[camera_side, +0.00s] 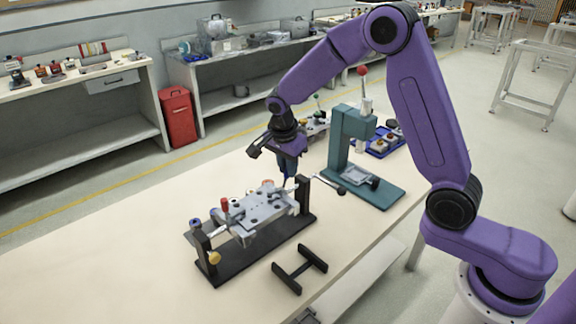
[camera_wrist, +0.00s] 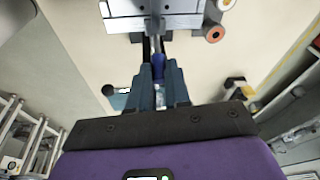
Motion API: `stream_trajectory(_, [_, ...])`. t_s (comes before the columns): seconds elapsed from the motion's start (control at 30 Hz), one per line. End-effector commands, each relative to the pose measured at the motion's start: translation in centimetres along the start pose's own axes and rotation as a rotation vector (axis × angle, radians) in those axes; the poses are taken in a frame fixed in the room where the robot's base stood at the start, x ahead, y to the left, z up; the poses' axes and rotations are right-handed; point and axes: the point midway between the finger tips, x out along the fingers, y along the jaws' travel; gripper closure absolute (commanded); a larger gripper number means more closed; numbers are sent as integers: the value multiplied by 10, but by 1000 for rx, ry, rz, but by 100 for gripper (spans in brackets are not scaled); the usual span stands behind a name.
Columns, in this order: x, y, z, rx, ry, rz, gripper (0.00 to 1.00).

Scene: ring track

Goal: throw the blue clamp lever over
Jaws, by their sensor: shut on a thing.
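The blue clamp lever (camera_wrist: 158,66) shows in the wrist view as a blue grip on a pale rod. It points from the metal fixture toward me. My gripper (camera_wrist: 160,75) is shut on it, with a finger on each side. In the side view my gripper (camera_side: 288,174) points down at the back right end of the fixture, and the fingers hide most of the lever there. The grey fixture plate (camera_side: 262,212) sits on a black frame on the table. A red-handled lever (camera_side: 225,204) stands at its left part.
A teal press (camera_side: 350,135) stands behind and to the right of the fixture, close to my arm. A black H-shaped stand (camera_side: 300,268) lies in front. A blue tray (camera_side: 378,151) with small parts is at the back right. The table (camera_side: 110,240) is clear at the left.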

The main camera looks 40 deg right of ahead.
Motion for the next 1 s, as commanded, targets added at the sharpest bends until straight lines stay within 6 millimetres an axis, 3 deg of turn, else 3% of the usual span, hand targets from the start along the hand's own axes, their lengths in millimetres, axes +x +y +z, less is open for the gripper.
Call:
stream_trajectory(0.07, [-1,-1,-1,1,0,-2,100])
stream_trajectory(0.1, [-1,-1,-1,1,0,-2,73])
stream_trajectory(0.17, [-1,-1,-1,0,0,-2,57])
stream_trajectory(0.57, [-6,-1,0,-1,0,-2,57])
stream_trajectory(0.77, [-38,-1,0,0,-1,-7,57])
stream_trajectory(1.0, [-89,-1,0,0,-1,-8,57])
